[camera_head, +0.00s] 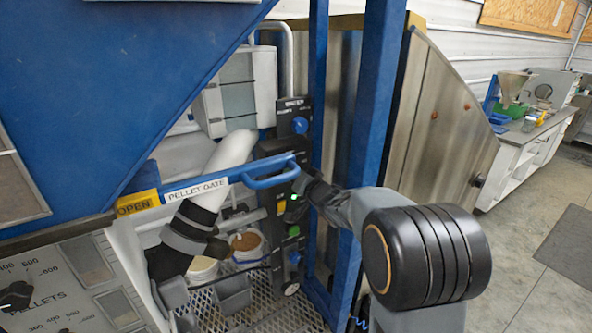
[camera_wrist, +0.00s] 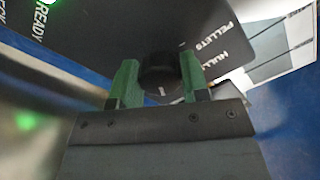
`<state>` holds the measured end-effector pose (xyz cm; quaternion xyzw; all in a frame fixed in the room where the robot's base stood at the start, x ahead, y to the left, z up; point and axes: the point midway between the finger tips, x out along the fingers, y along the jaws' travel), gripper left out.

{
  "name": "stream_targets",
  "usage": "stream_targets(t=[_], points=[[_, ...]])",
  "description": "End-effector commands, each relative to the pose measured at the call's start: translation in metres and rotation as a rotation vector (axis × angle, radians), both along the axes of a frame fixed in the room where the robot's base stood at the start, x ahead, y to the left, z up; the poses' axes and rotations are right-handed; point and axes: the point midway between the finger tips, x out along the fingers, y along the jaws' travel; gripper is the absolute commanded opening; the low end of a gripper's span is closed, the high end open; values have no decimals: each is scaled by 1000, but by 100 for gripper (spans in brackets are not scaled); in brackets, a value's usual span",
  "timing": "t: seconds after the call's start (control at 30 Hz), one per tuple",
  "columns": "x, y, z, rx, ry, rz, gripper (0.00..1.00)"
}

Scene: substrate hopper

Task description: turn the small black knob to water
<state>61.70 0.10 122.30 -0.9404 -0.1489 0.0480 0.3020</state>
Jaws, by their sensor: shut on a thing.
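The small black knob (camera_wrist: 160,84) is round, with a short white mark on its near side in the wrist view. It sits on a dark panel (camera_wrist: 110,30) that carries the words READY and PELLETS; a label reading water is not legible. My gripper (camera_wrist: 158,74) has its two green fingers on either side of the knob, shut on it. In the head view my gripper (camera_head: 306,184) is against the tall dark control panel (camera_head: 294,109), and it hides the knob there.
A blue handle (camera_head: 270,178) marked PELLET GATE reaches across beside my gripper. A blue knob (camera_head: 300,125) is higher on the panel and a green button (camera_head: 294,231) lower. A blue post (camera_head: 366,130) stands close on the right. Buckets (camera_head: 247,258) stand below on the grating.

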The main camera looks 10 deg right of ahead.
Motion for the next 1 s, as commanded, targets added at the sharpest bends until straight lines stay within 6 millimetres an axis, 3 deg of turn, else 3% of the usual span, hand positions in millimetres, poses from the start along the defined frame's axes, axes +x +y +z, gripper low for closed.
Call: stream_targets(t=[0.77, 0.8, 1.0], points=[[0, 0, 0, 95, 29, 0, 18], [0, 0, 0, 95, 29, 0, 45], [0, 0, 0, 93, 30, -1, 64]])
